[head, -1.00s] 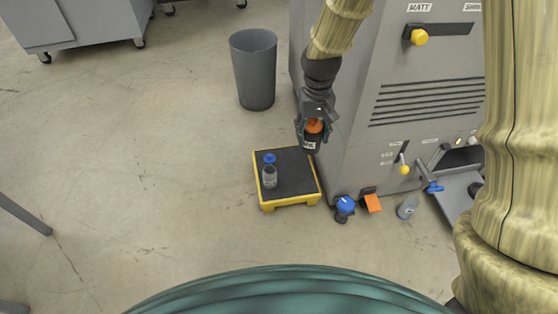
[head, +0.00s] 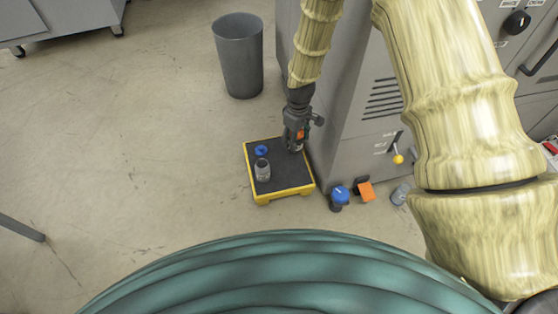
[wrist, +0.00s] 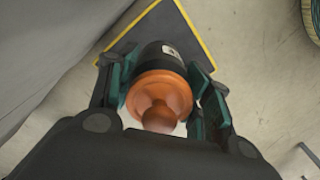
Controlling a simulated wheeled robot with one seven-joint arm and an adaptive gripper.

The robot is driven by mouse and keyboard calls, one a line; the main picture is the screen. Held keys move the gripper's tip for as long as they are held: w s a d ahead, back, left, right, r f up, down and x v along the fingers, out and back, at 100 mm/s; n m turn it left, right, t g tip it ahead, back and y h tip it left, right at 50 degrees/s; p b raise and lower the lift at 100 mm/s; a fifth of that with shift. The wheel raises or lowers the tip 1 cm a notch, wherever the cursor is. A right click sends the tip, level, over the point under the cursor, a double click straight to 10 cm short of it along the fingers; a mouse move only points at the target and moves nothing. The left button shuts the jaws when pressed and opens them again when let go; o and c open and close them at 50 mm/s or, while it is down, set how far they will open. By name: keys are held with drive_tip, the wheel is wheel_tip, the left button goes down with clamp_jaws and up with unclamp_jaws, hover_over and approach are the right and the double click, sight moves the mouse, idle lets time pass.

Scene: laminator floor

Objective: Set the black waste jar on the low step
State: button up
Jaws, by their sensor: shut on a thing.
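The black waste jar, with an orange knobbed lid, is between the fingers of my gripper (head: 296,138). In the wrist view its black body (wrist: 160,58) and orange lid (wrist: 158,100) show between the two green-padded fingers of my gripper (wrist: 164,88), which is shut on it. The low step (head: 285,187) has a black top and yellow rim, and its yellow edge also shows in the wrist view (wrist: 191,22). The jar is over the step's right back part, close to the top; I cannot tell whether it touches. My gripper hides most of it in the head view.
A grey machine (head: 345,120) stands right of the step.

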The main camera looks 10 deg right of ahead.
drive_tip(key=f+n, duration=0.1)
drive_tip(key=f, duration=0.1)
drive_tip(key=f+n, duration=0.1)
drive_tip(key=f, duration=0.2)
drive_tip(key=shift+s+d+f, duration=0.15)
drive_tip(key=shift+d, duration=0.05)
drive_tip(key=shift+f+b, duration=1.9)
drive_tip(key=shift+f, duration=2.9)
drive_tip(key=shift+f, duration=0.15)
drive_tip(key=o, duration=1.2)
drive_tip(key=shift+o, duration=0.2)
wheel_tip(320, 180, up, 12)
drive_tip(key=p, duration=0.5)
